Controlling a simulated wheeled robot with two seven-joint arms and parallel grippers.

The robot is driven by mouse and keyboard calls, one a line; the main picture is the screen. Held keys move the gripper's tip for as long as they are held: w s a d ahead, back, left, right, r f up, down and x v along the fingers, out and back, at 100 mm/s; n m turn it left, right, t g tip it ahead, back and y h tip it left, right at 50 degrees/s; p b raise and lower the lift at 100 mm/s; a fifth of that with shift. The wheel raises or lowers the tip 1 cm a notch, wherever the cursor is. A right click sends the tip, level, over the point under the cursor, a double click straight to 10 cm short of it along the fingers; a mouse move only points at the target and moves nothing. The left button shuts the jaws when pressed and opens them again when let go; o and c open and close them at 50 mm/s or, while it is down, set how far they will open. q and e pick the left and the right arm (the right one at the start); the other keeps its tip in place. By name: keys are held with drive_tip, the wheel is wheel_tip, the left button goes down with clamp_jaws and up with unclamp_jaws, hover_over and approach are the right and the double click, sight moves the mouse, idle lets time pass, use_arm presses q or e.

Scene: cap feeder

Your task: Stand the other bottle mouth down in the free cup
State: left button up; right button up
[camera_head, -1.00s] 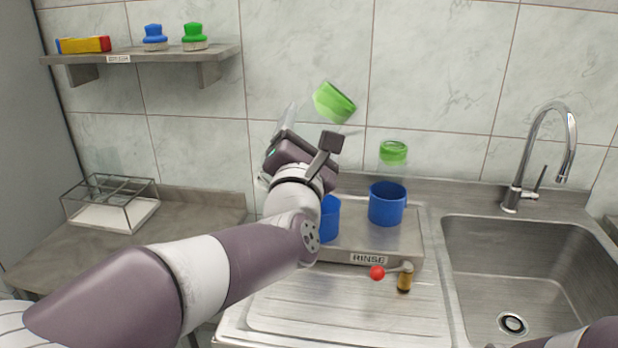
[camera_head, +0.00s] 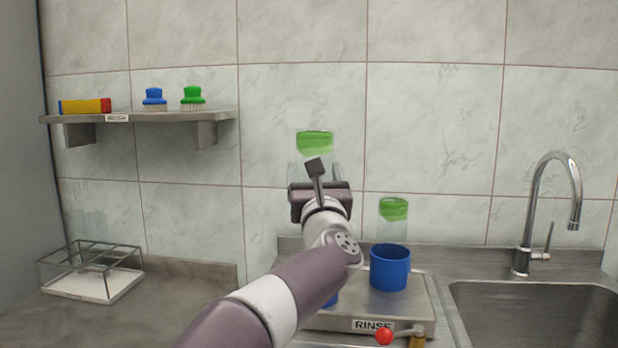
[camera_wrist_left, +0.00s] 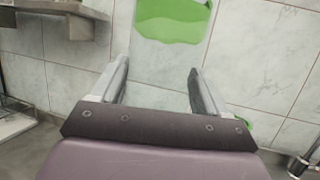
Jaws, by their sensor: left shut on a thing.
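My left gripper (camera_head: 317,178) is shut on a clear bottle (camera_head: 314,144) with a green band at its upper end. The bottle is close to vertical, raised above the rinse stand; its lower part is hidden behind the gripper. In the left wrist view the bottle (camera_wrist_left: 172,20) shows between the fingers. A second clear bottle with a green upper end (camera_head: 393,209) stands in the right blue cup (camera_head: 390,268). The left blue cup (camera_head: 331,301) is mostly hidden behind my left arm, so its inside is not visible. My right gripper is out of view.
The cups are on a metal stand labelled RINSE (camera_head: 420,312), with a red-knobbed lever (camera_head: 384,336) in front. A sink (camera_head: 540,315) and tap (camera_head: 528,262) are right. A wire rack (camera_head: 90,272) stands left; a shelf (camera_head: 140,118) holds brushes.

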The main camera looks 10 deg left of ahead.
use_arm(q)
drive_tip(key=w+f+p, duration=0.1)
drive_tip(key=w+f, duration=0.1)
drive_tip(key=w, duration=0.4)
wheel_tip(320, 180, down, 12)
drive_tip(key=b, duration=1.4)
drive_tip(key=shift+s+f, duration=0.25)
drive_tip(key=shift+s, duration=0.15)
drive_tip(key=shift+f, duration=0.1)
drive_tip(key=shift+f+b, duration=0.45)
drive_tip(key=shift+b, duration=0.35)
drive_tip(key=o, duration=1)
